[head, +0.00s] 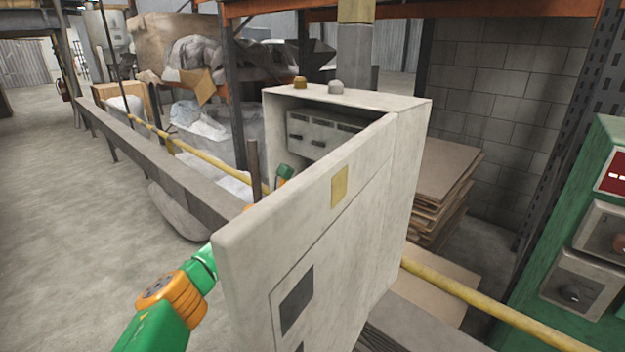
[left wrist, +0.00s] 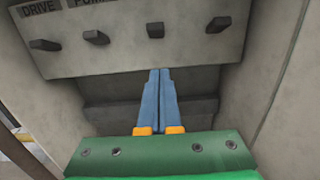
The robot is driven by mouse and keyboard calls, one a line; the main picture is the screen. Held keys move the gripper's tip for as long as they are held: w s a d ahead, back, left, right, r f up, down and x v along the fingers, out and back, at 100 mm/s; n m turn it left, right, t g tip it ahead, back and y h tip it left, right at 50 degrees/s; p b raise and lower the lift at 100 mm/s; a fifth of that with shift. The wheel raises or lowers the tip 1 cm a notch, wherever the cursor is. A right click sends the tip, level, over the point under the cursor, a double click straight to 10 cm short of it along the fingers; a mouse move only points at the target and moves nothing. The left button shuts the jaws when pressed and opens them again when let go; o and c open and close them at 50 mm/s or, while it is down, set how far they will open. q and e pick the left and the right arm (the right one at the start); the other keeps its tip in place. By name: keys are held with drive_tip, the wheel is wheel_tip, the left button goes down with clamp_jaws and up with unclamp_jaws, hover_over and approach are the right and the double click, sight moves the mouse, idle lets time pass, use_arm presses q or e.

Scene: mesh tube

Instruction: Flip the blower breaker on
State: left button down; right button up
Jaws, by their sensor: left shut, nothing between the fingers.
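The grey cabinet (head: 415,112) stands open. Its door (head: 320,215) swings toward me and hides part of my left arm. Inside is a breaker panel (head: 318,133) with a row of dark levers. In the left wrist view the panel (left wrist: 130,58) shows several levers and the label DRIVE with part of another label at top left. I cannot read a blower label, so I cannot tell which lever is the blower breaker. My left gripper (left wrist: 160,72) is shut and empty inside the cabinet. Its fingertips appear just below the third lever from the left (left wrist: 155,30). My right gripper is not in view.
The open door's edge is close beside my left forearm. A yellow rail (head: 470,298) runs past the cabinet. A green machine (head: 560,235) stands at the right. Stacked cardboard (head: 445,185) lies behind the cabinet. The floor at the left (head: 90,200) is clear.

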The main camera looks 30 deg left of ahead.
use_arm(q)
drive_tip(key=s+r+p, duration=0.1)
drive_tip(key=s+r, duration=0.5)
drive_tip(key=shift+s+a+r+p, duration=0.2)
drive_tip(key=shift+s+a+p, duration=0.1)
drive_tip(key=shift+a, duration=0.15)
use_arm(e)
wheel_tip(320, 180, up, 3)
use_arm(q)
drive_tip(key=shift+w, duration=0.1)
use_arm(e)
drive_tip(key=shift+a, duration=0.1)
